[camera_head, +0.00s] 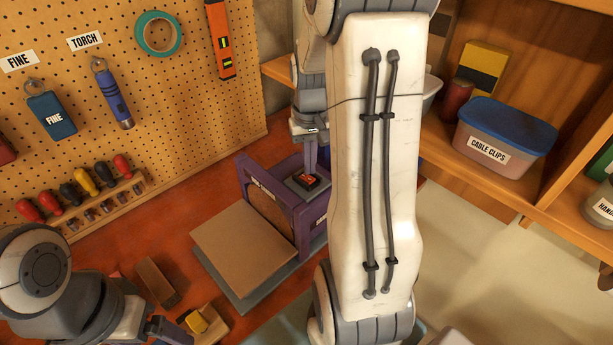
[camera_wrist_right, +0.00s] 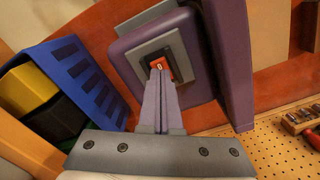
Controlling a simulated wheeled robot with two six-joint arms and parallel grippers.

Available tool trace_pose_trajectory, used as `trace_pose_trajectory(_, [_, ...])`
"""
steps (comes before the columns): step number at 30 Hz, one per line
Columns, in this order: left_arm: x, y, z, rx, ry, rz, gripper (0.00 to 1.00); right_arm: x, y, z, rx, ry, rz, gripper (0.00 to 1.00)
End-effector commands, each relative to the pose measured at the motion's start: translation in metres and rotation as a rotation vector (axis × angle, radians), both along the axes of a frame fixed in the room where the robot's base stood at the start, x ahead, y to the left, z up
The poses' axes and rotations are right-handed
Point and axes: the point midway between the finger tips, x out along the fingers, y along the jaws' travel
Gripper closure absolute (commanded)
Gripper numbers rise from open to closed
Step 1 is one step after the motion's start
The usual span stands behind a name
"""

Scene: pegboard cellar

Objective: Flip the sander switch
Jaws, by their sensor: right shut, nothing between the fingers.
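The purple sander (camera_head: 307,222) stands on the red-brown workbench, with a brown sanding disc and a flat table at its side. Its switch (camera_head: 306,180) is a small red rocker in a dark frame on the top. In the right wrist view the red switch (camera_wrist_right: 158,64) shows a "0" mark. My right gripper (camera_head: 310,168) points down over the switch. In the wrist view its shut, empty fingers (camera_wrist_right: 163,75) end at the switch's edge and cover part of it. I cannot tell whether they touch it. My left gripper (camera_head: 168,332) is low at the left, its fingers unclear.
A wooden block (camera_head: 156,282) lies near my left arm. Shelves at the right hold a blue-lidded tub (camera_head: 505,135). A blue bin (camera_wrist_right: 75,85) sits beside the sander.

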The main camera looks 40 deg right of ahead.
Motion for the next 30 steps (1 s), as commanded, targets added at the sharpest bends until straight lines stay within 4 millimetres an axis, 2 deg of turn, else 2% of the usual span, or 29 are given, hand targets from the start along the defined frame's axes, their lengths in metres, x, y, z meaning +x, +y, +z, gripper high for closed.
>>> trace_pose_trajectory(30, [0.0000,-0.0001,-0.0062,0.000,0.000,0.000,0.15,0.0000,0.0000,-0.0088,0.000,0.000,0.000,1.00])
